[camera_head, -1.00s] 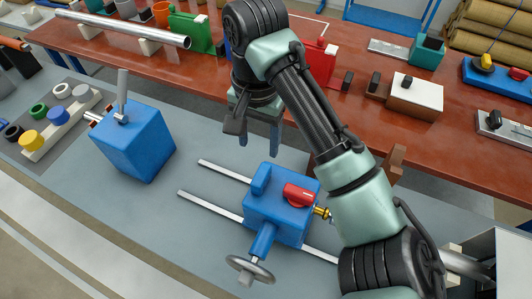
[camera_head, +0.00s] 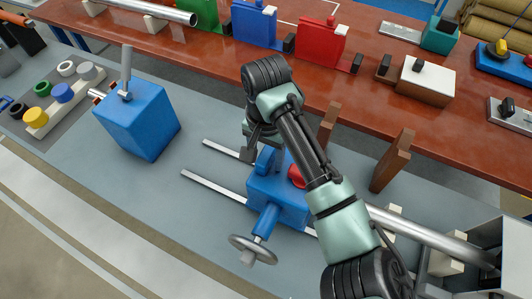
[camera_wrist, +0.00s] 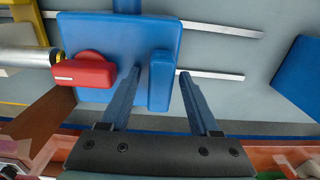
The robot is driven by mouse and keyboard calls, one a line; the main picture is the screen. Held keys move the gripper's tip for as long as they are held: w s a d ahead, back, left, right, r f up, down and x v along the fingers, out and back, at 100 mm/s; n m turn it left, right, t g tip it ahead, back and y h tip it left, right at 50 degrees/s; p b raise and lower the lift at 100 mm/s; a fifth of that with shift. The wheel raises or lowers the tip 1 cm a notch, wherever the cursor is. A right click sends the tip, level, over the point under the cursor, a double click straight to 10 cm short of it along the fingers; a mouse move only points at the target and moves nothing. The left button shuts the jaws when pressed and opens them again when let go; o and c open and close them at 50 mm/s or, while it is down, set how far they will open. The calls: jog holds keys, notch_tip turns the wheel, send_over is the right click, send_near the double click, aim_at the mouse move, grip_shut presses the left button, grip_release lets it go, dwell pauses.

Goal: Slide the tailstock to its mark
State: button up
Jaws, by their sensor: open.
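The tailstock is a blue block (camera_head: 262,190) on two pale rails (camera_head: 215,190), with a handwheel (camera_head: 254,250) at its front and a red lever (camera_head: 297,176) on top. In the wrist view the tailstock (camera_wrist: 100,35) shows from above with the red lever (camera_wrist: 83,74) and a raised blue tab (camera_wrist: 161,85). My gripper (camera_wrist: 158,74) is open, with one finger on each side of the tab; I cannot tell whether either touches it. In the head view my gripper (camera_head: 262,152) is at the tailstock's far side, partly hidden by my arm. I cannot make out a mark.
A metal bar (camera_head: 430,235) lies to the right. A red-brown bench (camera_head: 225,60) with several coloured blocks runs behind.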

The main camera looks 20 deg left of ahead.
grip_shut()
dwell(0.3)
dwell(1.1)
